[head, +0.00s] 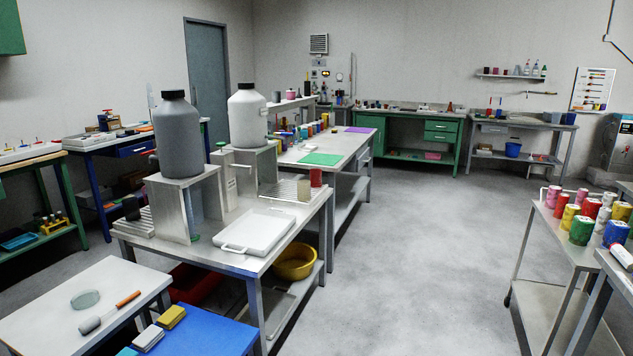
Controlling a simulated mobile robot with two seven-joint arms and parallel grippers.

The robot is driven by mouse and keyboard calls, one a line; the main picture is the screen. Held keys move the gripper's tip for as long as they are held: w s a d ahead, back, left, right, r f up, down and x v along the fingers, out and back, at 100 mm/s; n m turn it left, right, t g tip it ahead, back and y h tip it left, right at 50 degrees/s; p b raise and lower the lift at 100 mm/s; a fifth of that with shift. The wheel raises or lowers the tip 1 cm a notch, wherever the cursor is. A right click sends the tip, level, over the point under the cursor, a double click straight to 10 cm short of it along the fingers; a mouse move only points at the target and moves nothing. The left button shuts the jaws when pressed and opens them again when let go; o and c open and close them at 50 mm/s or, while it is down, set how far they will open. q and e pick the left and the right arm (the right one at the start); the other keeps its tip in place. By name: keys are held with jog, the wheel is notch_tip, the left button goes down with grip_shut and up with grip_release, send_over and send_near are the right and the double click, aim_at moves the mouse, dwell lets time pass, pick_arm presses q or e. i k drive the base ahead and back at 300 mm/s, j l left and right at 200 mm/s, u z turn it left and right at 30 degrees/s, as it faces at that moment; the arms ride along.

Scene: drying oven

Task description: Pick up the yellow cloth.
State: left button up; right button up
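A small yellow folded block that looks like the yellow cloth (172,317) lies at the bottom left of the head view. It rests on a blue surface (208,337), near that surface's left edge. A whitish folded piece (148,338) lies just in front of it, and a teal piece (127,352) is partly cut off by the bottom edge of the picture. Neither of my grippers shows in the head view.
Behind stands a metal bench (212,250) with a white tray (258,232) and two large bottles. Grey floor (420,270) is clear to the right.

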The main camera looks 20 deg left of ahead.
aim_at(175, 314)
jog(key=u, duration=1.6)
jog(key=i+l+u, duration=0.1)
jog(key=u, duration=0.75)
jog(key=i+l+u, duration=0.15)
jog(key=l+u, duration=0.15)
jog(key=i+l+u, duration=0.15)
jog(key=l+u, duration=0.15)
jog(key=i+l+u, duration=0.15)
jog(key=l, duration=0.35)
jog(key=l+u, duration=0.1)
jog(key=l, duration=0.45)
jog(key=i+l+u, duration=0.15)
jog(key=l, duration=0.35)
